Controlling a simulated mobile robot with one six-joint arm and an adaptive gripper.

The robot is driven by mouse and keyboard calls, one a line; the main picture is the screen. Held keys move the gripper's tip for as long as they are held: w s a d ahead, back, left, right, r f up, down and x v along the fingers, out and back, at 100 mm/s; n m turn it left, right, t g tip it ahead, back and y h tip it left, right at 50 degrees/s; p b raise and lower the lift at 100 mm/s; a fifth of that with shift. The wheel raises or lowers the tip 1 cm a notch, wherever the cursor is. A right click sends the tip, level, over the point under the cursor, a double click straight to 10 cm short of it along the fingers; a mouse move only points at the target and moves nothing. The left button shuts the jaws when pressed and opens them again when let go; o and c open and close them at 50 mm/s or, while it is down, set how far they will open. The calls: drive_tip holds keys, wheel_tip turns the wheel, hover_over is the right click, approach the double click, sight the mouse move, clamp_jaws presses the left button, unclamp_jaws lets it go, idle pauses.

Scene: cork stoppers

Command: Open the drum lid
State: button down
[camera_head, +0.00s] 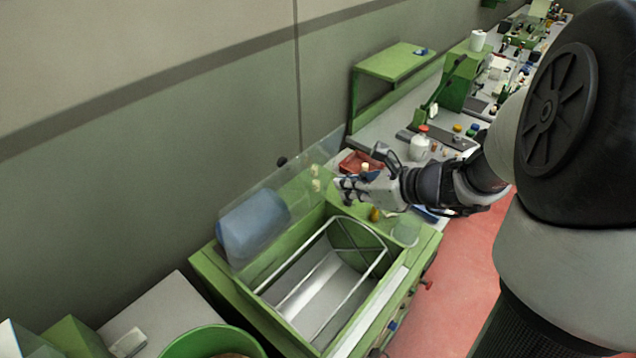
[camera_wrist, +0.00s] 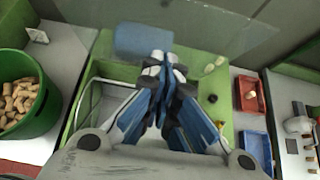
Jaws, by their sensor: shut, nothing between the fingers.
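The drum lid (camera_head: 290,195) is a clear panel standing raised and tilted back along the wall side of the green drum box (camera_head: 228,287). The drum (camera_head: 325,277), a metal frame with a pale curved inside, shows uncovered in the open box. The lid also shows as a faint clear sheet at the top of the wrist view (camera_wrist: 220,40). My gripper (camera_head: 345,187) is above the box's far end, right of the lid. Its fingers are shut with nothing between them, as the wrist view (camera_wrist: 163,62) shows. I cannot tell whether they touch the lid.
A blue rounded object (camera_head: 253,224) shows through the lid. A red tray (camera_head: 358,161) and white bottle (camera_head: 419,148) stand beyond the box. A green tub (camera_wrist: 28,95) of corks is at the near end. Red floor (camera_head: 460,285) lies right of the box.

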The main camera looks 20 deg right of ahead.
sight(283, 158)
drive_tip(key=shift+w+a+r+x, duration=0.2)
drive_tip(key=shift+r+x, duration=0.2)
drive_tip(key=shift+x, duration=1.7)
drive_tip(key=shift+w+a+r+x, duration=0.2)
drive_tip(key=shift+r+x, duration=0.2)
drive_tip(key=shift+x, duration=1.7)
drive_tip(key=shift+w+a+r+x, duration=0.2)
drive_tip(key=shift+r+x, duration=0.25)
drive_tip(key=shift+x, duration=1.6)
drive_tip(key=shift+w+a+r+p, duration=0.25)
drive_tip(key=shift+w+r+p, duration=0.15)
drive_tip(key=shift+p, duration=0.6)
drive_tip(key=shift+g+h, duration=0.3)
drive_tip(key=shift+g, duration=0.3)
drive_tip(key=w+a+p, duration=0.2)
drive_tip(key=w+p, duration=0.1)
drive_tip(key=w+a+r+p, duration=0.1)
drive_tip(key=w, duration=0.1)
drive_tip(key=shift+w+a+p, duration=0.25)
drive_tip(key=shift+p, duration=0.1)
drive_tip(key=shift+w+a, duration=0.25)
drive_tip(key=shift+w, duration=0.1)
